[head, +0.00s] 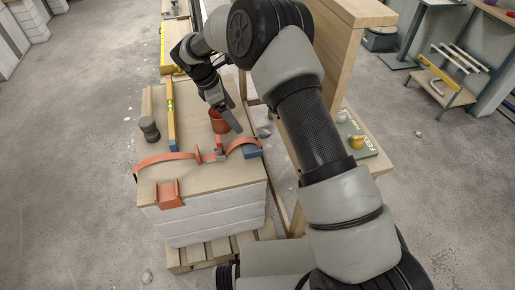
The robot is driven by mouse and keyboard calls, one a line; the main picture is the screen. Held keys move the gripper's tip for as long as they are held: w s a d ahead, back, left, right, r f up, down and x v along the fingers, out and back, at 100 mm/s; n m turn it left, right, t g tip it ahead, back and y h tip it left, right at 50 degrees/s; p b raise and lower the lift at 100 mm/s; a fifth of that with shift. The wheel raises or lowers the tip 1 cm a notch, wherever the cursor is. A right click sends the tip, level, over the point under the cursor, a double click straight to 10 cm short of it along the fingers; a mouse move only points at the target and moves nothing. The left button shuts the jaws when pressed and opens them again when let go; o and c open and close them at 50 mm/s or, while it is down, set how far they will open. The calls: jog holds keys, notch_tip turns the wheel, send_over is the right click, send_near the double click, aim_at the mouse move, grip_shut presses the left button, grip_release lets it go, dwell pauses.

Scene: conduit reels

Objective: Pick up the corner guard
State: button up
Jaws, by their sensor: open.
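An orange angled piece that looks like the corner guard (168,194) sits over the front edge of the wooden board (215,182), near its left front corner. My gripper (228,117) points down over the back right part of the board, beside and partly in front of an orange-red cup-like object (217,127). It is open, with nothing visible between its fingers. It is well behind and to the right of the corner guard, apart from it. Whether a finger touches the cup-like object cannot be told.
An orange strap (165,159) with a buckle crosses the board. A blue block (252,152), a yellow-and-blue level (171,115) and a dark cylindrical object (149,128) lie around it. White blocks (205,217) on a pallet support the board. A wooden bench stands right; floor at left is clear.

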jog(key=b, duration=0.2)
send_near(255, 147)
jog(key=shift+w+d+f, duration=0.3)
jog(key=shift+d+f, duration=0.1)
jog(key=shift+f, duration=0.25)
jog(key=x, duration=0.5)
jog(key=shift+s+f+b, duration=0.2)
jog(key=shift+s+b, duration=0.05)
jog(key=shift+b, duration=0.15)
jog(key=c, duration=1.2)
notch_tip(255, 147, up, 10)
jog(key=shift+r+p, duration=0.1)
jog(key=shift+p, duration=0.8)
jog(key=shift+c, duration=0.2)
